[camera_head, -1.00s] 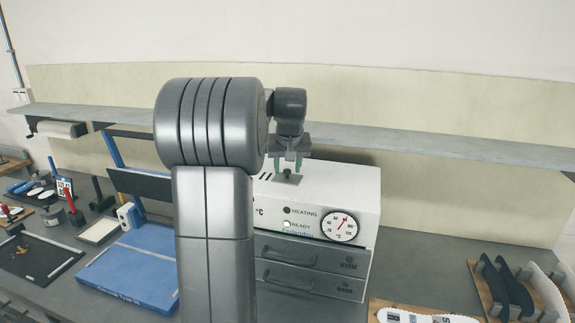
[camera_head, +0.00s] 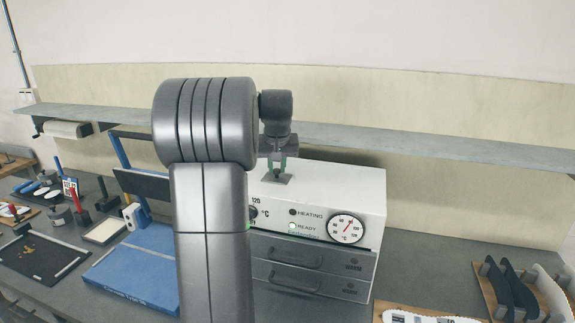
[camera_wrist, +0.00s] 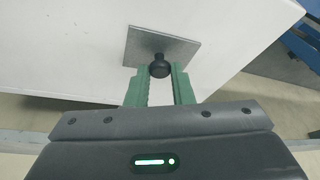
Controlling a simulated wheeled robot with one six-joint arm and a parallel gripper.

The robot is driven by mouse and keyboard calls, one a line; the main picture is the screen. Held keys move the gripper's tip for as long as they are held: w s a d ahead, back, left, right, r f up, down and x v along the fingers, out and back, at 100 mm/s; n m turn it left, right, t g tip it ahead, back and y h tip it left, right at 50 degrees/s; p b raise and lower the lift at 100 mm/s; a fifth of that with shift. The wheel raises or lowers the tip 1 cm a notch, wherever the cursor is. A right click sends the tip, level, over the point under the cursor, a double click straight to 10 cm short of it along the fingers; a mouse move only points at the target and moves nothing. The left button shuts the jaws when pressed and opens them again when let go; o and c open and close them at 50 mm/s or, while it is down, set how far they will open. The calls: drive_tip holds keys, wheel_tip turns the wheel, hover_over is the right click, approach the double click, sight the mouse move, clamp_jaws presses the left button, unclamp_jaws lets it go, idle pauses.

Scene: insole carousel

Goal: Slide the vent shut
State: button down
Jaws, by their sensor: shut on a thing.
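The vent's square grey slide plate (camera_head: 275,178) lies flat on top of the white oven (camera_head: 335,188). In the wrist view the plate (camera_wrist: 153,48) carries a round black knob (camera_wrist: 159,69). My gripper (camera_wrist: 160,74) has its two green fingers on either side of the knob and is shut on it. In the head view my gripper (camera_head: 277,166) points down onto the plate from above. No dark vent slots show beside the plate in either current view. My arm hides part of the oven's left side.
The oven front has a dial (camera_head: 346,229), indicator lamps and two grey drawers (camera_head: 312,262). A grey shelf (camera_head: 420,144) runs along the wall behind. A blue case (camera_head: 135,270) lies left of my arm. A rack of insoles (camera_head: 515,285) stands at the right.

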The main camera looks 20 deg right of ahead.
drive_tip(key=shift+w+a, duration=0.4)
drive_tip(key=shift+a, duration=0.15)
drive_tip(key=shift+s+d, duration=0.1)
drive_tip(key=shift+d, duration=0.1)
drive_tip(key=c, duration=1.6)
unclamp_jaws()
drive_tip(key=shift+c, duration=0.2)
drive_tip(key=o, duration=0.4)
drive_tip(key=shift+a, duration=0.25)
drive_tip(key=shift+d+r, duration=0.1)
drive_tip(key=shift+d, duration=0.05)
drive_tip(key=b+v, duration=0.1)
drive_tip(key=v, duration=1.2)
drive_tip(key=shift+r+b, duration=0.3)
drive_tip(key=shift+f, duration=0.1)
